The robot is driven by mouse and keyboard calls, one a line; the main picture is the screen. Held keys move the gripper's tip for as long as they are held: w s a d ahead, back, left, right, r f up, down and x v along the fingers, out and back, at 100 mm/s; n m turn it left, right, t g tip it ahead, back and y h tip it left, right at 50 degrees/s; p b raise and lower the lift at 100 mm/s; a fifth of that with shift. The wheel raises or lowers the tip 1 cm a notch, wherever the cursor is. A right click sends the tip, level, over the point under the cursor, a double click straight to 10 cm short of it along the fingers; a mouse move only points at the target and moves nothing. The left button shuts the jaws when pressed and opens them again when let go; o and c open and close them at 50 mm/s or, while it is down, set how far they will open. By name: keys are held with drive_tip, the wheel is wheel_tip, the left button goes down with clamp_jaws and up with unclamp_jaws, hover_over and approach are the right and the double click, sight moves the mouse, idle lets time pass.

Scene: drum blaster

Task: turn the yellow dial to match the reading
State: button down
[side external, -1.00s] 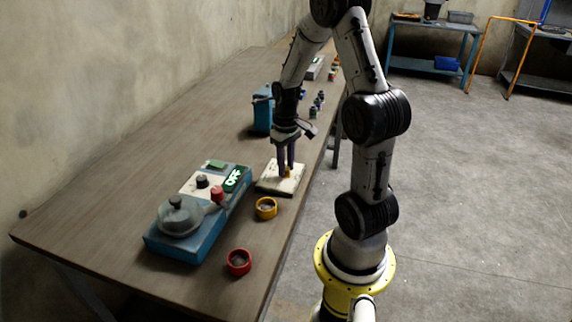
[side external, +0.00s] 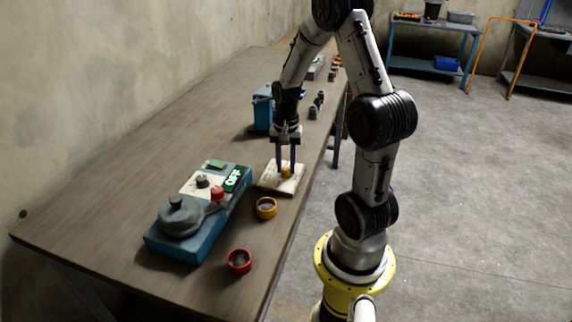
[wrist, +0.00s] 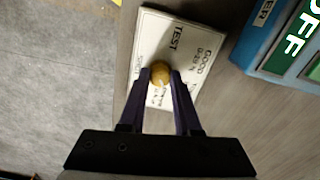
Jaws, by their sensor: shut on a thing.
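The yellow dial (side external: 286,172) sits on a pale panel (side external: 267,184) near the right edge of the table. In the wrist view the dial (wrist: 160,69) is a round yellow knob on the white panel (wrist: 152,32), which has the words TEST and GOOD. My gripper (side external: 286,168) points down over the panel, one finger on each side of the dial. In the wrist view my gripper (wrist: 160,79) is shut on the dial, which shows between the dark fingertips. Part of the panel's print is hidden by the fingers, and the reading is too small to make out.
A blue machine (side external: 206,239) with a green OFF sign (side external: 233,178) stands left of the panel. A blue box (side external: 262,112) stands behind. The table's left side is clear.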

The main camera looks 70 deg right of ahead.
sight(286, 168)
drive_tip(key=m, duration=0.4)
drive_tip(key=shift+r+m, duration=0.1)
drive_tip(key=shift+m, duration=0.2)
drive_tip(key=shift+d, duration=0.1)
idle(0.4)
drive_tip(key=c, duration=0.6)
unclamp_jaws()
wheel_tip(286, 168, up, 14)
idle(0.4)
